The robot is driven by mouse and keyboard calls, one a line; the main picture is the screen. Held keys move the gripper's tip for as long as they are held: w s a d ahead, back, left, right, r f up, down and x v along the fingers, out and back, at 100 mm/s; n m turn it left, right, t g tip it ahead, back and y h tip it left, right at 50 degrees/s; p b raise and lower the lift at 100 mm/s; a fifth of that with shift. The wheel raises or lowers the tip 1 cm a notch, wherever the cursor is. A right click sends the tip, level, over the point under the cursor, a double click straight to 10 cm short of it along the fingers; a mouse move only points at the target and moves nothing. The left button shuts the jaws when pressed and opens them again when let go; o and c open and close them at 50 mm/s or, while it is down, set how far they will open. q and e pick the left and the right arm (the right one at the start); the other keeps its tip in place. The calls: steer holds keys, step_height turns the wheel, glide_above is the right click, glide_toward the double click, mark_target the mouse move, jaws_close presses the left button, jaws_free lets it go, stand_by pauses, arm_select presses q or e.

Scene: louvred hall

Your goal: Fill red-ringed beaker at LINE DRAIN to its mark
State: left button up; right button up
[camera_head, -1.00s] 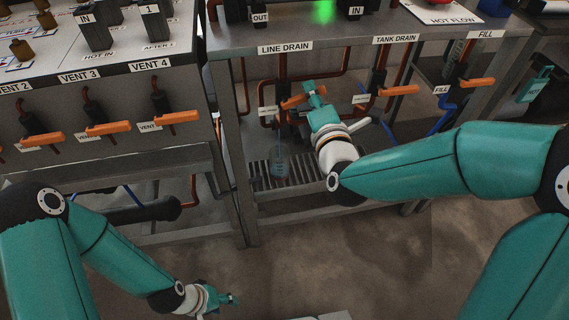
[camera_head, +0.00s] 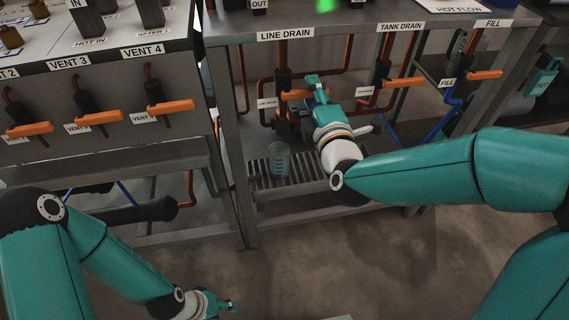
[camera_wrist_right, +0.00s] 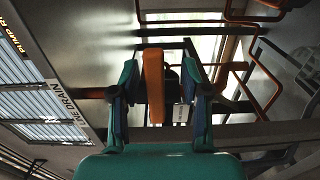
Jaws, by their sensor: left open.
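The beaker (camera_head: 279,160) stands upright on the slatted drain tray (camera_head: 318,187) below the LINE DRAIN label (camera_head: 285,34). It looks clear and bluish; its red ring, mark and liquid level are too small to make out. The orange LINE DRAIN handle (camera_head: 296,95) lies about level. My right gripper (camera_head: 318,86) is at the handle's right end. In the right wrist view the handle (camera_wrist_right: 154,85) stands between the open fingers (camera_wrist_right: 160,88), with a clear gap on its right side. My left gripper (camera_head: 232,306) is open and empty, low over the floor.
The orange TANK DRAIN handle (camera_head: 404,82) and FILL handle (camera_head: 485,75) are to the right. Several vent handles, one under VENT 4 (camera_head: 170,107), line the left bench. A steel frame leg (camera_head: 236,170) stands left of the tray. The floor in front is clear.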

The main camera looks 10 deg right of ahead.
steer(key=shift+r, duration=0.15)
steer(key=s, duration=0.7)
steer(key=shift+d+b, duration=0.15)
steer(key=shift+b, duration=0.15)
